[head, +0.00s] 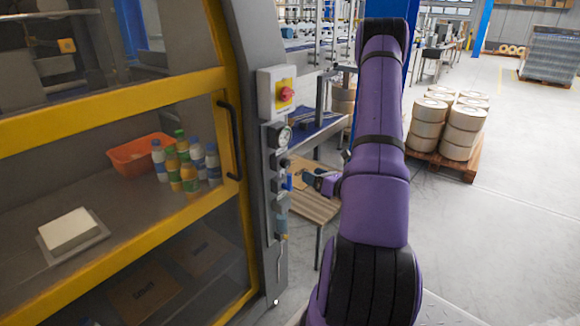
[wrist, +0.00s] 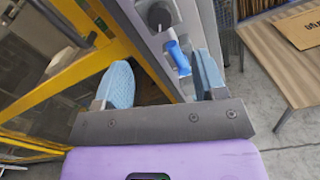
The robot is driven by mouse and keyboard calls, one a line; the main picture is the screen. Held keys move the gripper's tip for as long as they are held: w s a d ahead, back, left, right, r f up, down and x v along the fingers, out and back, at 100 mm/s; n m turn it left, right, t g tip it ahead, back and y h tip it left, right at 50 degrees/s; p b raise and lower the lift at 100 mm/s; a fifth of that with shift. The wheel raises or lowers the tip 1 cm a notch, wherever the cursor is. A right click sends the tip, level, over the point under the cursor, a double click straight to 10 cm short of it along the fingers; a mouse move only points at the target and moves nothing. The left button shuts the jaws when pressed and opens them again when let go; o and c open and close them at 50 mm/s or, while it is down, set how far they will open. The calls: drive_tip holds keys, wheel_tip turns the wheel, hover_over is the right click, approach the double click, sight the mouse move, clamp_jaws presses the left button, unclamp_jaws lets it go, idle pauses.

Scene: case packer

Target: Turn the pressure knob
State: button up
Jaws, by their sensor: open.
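A dark round knob (head: 282,163), which looks like the pressure knob, sits on the grey machine post below a round pressure gauge (head: 282,137). In the wrist view a dark knob (wrist: 160,15) shows at the top, beyond the fingers. A blue lever (head: 288,182) is below the knob; in the wrist view it also shows (wrist: 178,57), in the gap between the fingertips. My gripper (wrist: 163,78) is open, with pale blue finger pads either side of that gap and nothing held. In the head view my gripper (head: 308,179) is just right of the post, partly hidden by my arm.
A red rotary switch (head: 286,94) on a yellow plate is above the gauge. Left is a yellow-framed door (head: 120,90) with a black handle (head: 229,140). A wooden table (head: 312,205) stands behind my gripper. Open floor (head: 500,235) lies to the right.

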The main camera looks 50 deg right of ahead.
sight(288, 165)
drive_tip(key=w, duration=1)
drive_tip(key=shift+w+a, duration=0.25)
drive_tip(key=shift+w, duration=0.05)
drive_tip(key=c, duration=0.9)
drive_tip(key=shift+c, duration=0.2)
